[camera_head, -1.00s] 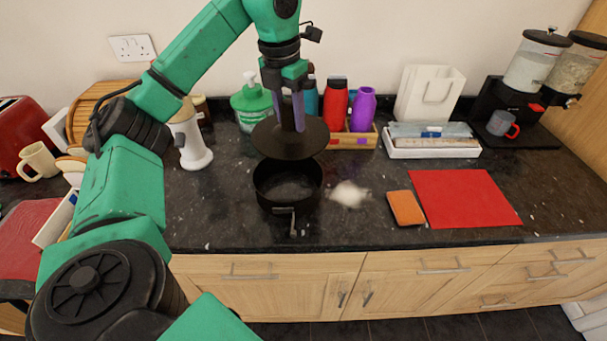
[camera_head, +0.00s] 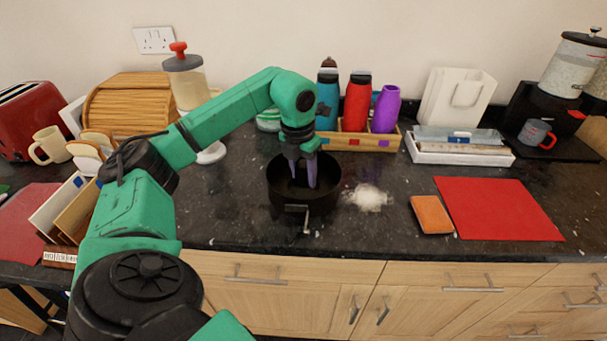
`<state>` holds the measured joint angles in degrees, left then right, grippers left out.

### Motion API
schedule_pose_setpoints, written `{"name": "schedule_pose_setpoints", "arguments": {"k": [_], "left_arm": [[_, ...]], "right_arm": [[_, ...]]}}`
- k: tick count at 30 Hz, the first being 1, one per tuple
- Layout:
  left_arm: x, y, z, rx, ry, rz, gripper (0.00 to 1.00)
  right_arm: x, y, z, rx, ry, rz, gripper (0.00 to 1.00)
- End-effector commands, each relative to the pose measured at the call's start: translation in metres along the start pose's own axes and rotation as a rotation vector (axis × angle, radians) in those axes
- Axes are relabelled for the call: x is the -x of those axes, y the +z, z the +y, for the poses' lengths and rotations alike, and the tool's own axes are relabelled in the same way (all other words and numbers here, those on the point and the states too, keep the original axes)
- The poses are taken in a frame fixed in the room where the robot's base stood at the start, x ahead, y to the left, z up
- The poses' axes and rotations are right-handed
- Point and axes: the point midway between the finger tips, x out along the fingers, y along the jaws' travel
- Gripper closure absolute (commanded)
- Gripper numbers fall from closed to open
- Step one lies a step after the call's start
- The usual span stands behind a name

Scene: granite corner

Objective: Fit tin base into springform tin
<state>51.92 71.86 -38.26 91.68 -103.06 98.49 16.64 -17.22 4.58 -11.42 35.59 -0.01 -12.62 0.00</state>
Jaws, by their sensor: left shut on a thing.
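The springform tin (camera_head: 305,204) is a round dark ring with a latch at its front, standing upright on the granite worktop in the middle of the head view. My left gripper (camera_head: 303,181) points straight down with its purple-grey fingers inside the tin's opening. It is shut on the tin base, a dark disc that now sits within the tin's walls. The base is hard to tell apart from the dark inside of the tin, so I cannot tell whether it lies flat on the bottom. My right gripper is not in view.
A white powdery heap (camera_head: 367,197) lies just right of the tin. An orange sponge (camera_head: 431,214) and a red mat (camera_head: 498,208) lie further right. Behind the tin stands a wooden caddy (camera_head: 362,141) with a red bottle (camera_head: 356,103) and a purple bottle (camera_head: 386,109).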

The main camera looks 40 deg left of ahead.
Motion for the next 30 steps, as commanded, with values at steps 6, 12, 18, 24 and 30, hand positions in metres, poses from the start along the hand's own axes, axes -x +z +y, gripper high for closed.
{"name": "schedule_pose_setpoints", "arguments": {"k": [6, 12, 18, 24, 30], "left_arm": [[-0.003, 0.000, 0.000, 0.000, 0.000, -0.001, 1.00], [-0.006, -0.001, 0.000, 0.000, 0.000, -0.001, 0.28], [-0.006, -0.001, 0.000, 0.000, 0.000, -0.001, 0.21], [-0.001, 0.000, 0.000, 0.000, 0.000, -0.001, 0.21], [0.035, 0.001, -0.001, -0.001, -0.001, -0.006, 0.21]], "right_arm": [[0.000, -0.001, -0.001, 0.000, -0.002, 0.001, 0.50], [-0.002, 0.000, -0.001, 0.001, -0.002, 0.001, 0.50], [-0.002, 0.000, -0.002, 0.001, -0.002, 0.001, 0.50], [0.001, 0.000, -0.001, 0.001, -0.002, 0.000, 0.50], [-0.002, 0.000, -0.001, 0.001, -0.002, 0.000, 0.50]]}}
